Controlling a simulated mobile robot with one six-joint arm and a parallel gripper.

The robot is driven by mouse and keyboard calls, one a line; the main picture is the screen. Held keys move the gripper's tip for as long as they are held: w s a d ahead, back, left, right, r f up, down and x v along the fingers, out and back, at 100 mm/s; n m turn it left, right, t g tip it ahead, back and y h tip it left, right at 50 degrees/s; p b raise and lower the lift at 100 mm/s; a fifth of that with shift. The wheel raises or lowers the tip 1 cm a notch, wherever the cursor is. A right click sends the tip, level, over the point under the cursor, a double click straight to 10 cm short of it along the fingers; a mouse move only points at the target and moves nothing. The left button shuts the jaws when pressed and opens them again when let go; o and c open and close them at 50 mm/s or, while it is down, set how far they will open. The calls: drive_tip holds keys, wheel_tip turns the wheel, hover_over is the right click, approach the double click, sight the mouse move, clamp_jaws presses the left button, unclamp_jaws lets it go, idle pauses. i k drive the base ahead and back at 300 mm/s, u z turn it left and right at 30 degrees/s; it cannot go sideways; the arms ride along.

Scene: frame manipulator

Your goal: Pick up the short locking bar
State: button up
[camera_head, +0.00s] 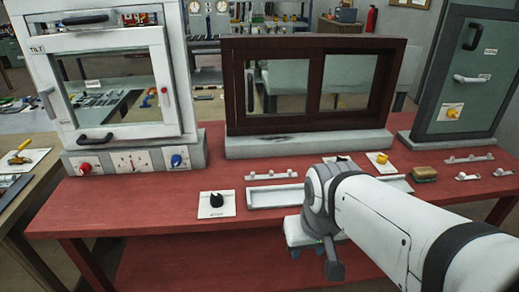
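Several pale bars and small fittings lie on the red table, and I cannot tell for sure which is the short locking bar. One pale bar with small knobs (285,175) lies left of my wrist, behind a long white tray (272,196). A similar knobbed bar (470,158) lies at the right, with two small pale pieces (467,176) (503,172) in front of it. My gripper (315,256) hangs below my wrist near the table's front edge, apart from these bars. Its fingertips are unclear. My arm hides part of the table behind it.
A white tilt-window cabinet (120,148) stands at left, a dark wooden sliding window frame (312,124) in the middle, and a grey door panel (462,60) at right. A black knob on a card (217,203), a yellow knob (380,158) and a brown block (424,174) lie on the table (130,200).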

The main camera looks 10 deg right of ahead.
sight(252, 177)
drive_tip(key=i, duration=0.45)
drive_tip(key=z, duration=0.15)
drive_tip(key=k, duration=1.05)
drive_tip(key=u, duration=0.5)
drive_tip(key=i, duration=1.6)
drive_tip(key=z, duration=0.8)
